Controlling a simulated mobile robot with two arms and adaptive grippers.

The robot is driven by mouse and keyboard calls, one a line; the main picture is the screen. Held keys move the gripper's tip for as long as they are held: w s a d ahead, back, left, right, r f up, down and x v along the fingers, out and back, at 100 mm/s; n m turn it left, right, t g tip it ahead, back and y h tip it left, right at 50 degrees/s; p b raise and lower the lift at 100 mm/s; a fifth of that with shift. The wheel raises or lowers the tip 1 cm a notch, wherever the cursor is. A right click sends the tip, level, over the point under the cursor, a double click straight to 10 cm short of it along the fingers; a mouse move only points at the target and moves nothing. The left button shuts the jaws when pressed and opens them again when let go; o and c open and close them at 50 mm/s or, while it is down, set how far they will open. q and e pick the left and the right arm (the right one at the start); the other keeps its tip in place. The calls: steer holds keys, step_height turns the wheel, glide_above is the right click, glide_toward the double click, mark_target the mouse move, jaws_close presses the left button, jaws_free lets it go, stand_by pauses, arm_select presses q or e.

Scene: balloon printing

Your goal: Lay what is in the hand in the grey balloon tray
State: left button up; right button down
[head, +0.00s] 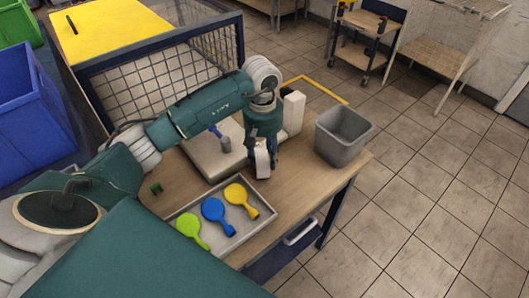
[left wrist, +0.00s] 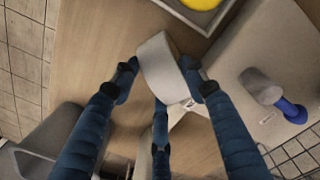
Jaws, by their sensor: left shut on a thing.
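The grey balloon tray (head: 188,210) lies at the front of the wooden table, with a green balloon (head: 192,229), a blue balloon (head: 217,215) and a yellow balloon (head: 240,198) in it. My left gripper (head: 262,168) points down over the table, beyond the yellow balloon's side of the tray. It is shut on a pale grey-white, rounded block-like thing (left wrist: 163,68), seen between the fingers in the left wrist view. Its exact kind is unclear. The tray's corner (left wrist: 207,27) and part of the yellow balloon show at the top there. My right gripper is out of view.
A grey bin (head: 342,138) stands at the table's right end. A pale flat board (head: 205,160) lies behind the tray, with a blue-handled grey tool (head: 222,140) on it. A wire-mesh fence (head: 150,85) is behind.

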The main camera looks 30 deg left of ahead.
arm_select(q)
steer(key=shift+f, duration=0.15)
steer(key=o, duration=1.2)
